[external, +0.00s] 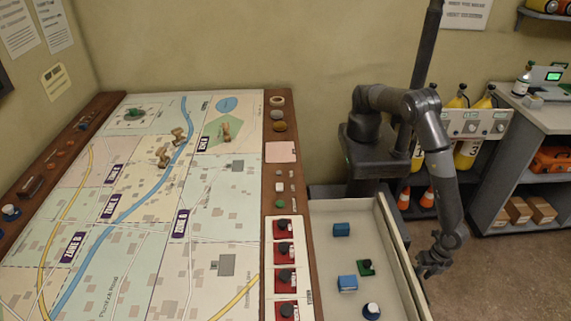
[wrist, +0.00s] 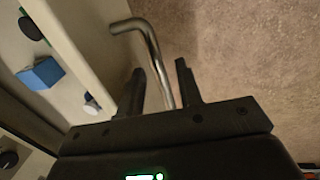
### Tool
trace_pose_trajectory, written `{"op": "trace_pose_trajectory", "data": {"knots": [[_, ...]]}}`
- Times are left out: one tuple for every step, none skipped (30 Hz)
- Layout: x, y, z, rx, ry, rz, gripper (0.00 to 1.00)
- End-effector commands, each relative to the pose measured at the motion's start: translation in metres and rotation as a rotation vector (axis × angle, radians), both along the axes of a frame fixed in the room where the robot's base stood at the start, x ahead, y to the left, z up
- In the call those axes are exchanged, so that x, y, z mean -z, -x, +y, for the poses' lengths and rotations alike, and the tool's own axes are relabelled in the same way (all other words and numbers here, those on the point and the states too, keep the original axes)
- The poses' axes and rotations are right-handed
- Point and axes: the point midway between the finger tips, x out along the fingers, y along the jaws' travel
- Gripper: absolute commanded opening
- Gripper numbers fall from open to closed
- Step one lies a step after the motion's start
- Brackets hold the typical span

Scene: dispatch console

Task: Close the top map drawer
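The top map drawer (external: 325,265) is pulled out from the right side of the map table, with its pale front panel (external: 403,255) at the right. Its bent metal handle (wrist: 150,45) shows in the wrist view, on the outer side of the front panel (wrist: 85,40). My gripper (external: 428,268) is low, just outside the front panel. In the wrist view my gripper (wrist: 161,68) is open, its two dark fingers on either side of the handle bar with a gap visible. Whether a finger touches the bar I cannot tell. The handle is hidden in the external view.
Several small pieces lie in the drawer, including a blue block (external: 342,230), another blue block (external: 347,283) and a green piece (external: 366,267). The map table (external: 271,207) is left of the drawer. Shelves (external: 487,205) stand at the right; floor (external: 500,275) beside my gripper is clear.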

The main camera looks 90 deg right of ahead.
Motion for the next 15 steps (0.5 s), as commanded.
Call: {"op": "trace_pose_trajectory", "data": {"knots": [[0.0008,-0.0004,0.0002,0.000,0.000,0.000,0.33],[0.0010,-0.0004,0.0002,0.000,-0.001,0.000,0.33],[0.0011,-0.0004,0.0003,0.000,-0.001,0.000,0.33],[0.0010,-0.0004,0.0003,0.000,-0.001,0.000,0.33],[0.0009,-0.0005,0.0003,0.000,-0.001,0.000,0.33],[0.0009,-0.0005,0.0003,0.000,-0.001,0.000,0.33],[0.0008,-0.0005,0.0003,0.000,-0.001,0.000,0.33],[0.0008,-0.0005,0.0002,0.000,-0.001,0.000,0.32],[0.0007,-0.0004,0.0002,0.000,-0.001,0.000,0.28],[0.0007,-0.0004,0.0002,0.000,-0.001,0.000,0.26],[0.0007,-0.0004,0.0002,0.000,-0.001,0.000,0.24],[0.0007,-0.0004,0.0002,0.000,-0.001,0.000,0.20],[0.0006,-0.0004,0.0002,0.000,-0.001,0.000,0.18],[0.0006,-0.0004,0.0002,0.000,-0.001,0.000,0.15],[0.0006,-0.0004,0.0002,0.000,-0.001,0.000,0.12]]}}
